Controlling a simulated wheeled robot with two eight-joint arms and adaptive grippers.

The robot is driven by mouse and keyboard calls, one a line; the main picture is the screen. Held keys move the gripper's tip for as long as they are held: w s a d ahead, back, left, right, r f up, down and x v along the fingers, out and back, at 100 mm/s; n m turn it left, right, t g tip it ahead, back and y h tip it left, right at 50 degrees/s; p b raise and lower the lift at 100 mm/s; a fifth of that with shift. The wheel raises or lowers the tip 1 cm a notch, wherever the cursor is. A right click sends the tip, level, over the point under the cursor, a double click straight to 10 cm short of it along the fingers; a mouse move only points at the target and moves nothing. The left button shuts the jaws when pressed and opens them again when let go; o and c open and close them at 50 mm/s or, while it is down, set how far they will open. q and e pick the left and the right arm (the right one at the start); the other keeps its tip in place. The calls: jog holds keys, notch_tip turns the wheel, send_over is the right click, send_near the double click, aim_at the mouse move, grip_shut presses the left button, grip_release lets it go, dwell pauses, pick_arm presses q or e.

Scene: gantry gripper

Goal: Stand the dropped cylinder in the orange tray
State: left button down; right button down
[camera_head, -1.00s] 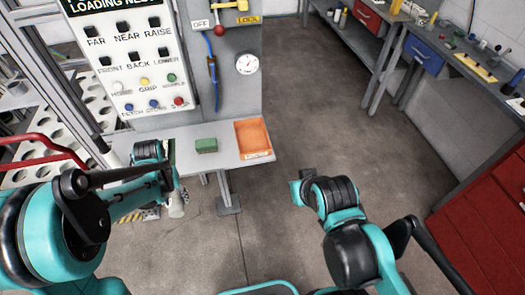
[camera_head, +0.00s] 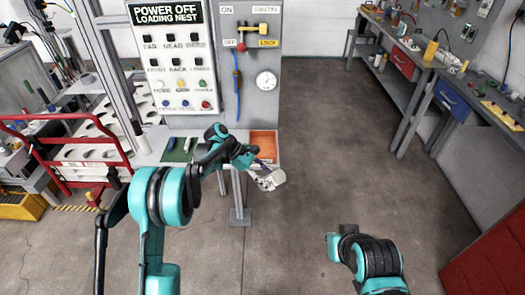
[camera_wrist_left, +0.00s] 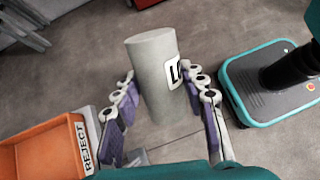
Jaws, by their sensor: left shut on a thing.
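The pale grey cylinder (camera_wrist_left: 155,75), with a black-and-white label, is between the purple-padded fingers of my left gripper (camera_wrist_left: 163,108), which is shut on it. In the head view my left gripper (camera_head: 262,176) is at the front edge of the shelf, just in front of the orange tray. The orange tray (camera_head: 264,142) is partly hidden by my left arm. In the left wrist view the tray (camera_wrist_left: 40,158) is at lower left, apart from the cylinder, with a REJECT label on its side. My right gripper (camera_head: 333,246) is low at right, its fingers not clear.
The tray sits at the right end of a grey shelf (camera_head: 150,158) below the button panel (camera_head: 175,65). A red rail (camera_head: 50,125) stands at left. Open floor (camera_head: 330,130) lies right of the shelf.

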pick_arm(q)
jog(key=w+d+r+n+t+h, duration=0.1)
jog(key=w+d+r+n+t, duration=0.1)
jog(key=w+r+n+t, duration=0.45)
jog(key=w+d+r+n+t+h, duration=0.1)
jog(key=w+d+n+t, duration=0.15)
jog(key=n+t, duration=0.5)
jog(key=w+a+f+t+b, duration=0.1)
jog(key=w+a+f, duration=0.1)
jog(key=w, duration=0.2)
jog(key=w+a+f+t+b, duration=0.1)
jog(key=w+a+f+b, duration=0.1)
jog(key=w+a, duration=0.1)
jog(key=w+a+f+b, duration=0.1)
jog(key=w+a+f, duration=0.1)
jog(key=w+f, duration=0.1)
jog(key=shift+w+a+m+t+y, duration=0.3)
jog(key=shift+w+t, duration=0.1)
jog(key=shift+w, duration=0.4)
jog(key=shift+w+a, duration=0.1)
jog(key=shift+w, duration=0.05)
jog(key=shift+f+b, duration=0.3)
jog(key=shift+b, duration=0.05)
notch_tip(320, 180, down, 4)
jog(key=shift+r+b, duration=0.15)
jog(key=shift+b, duration=0.65)
jog(key=shift+r, duration=0.1)
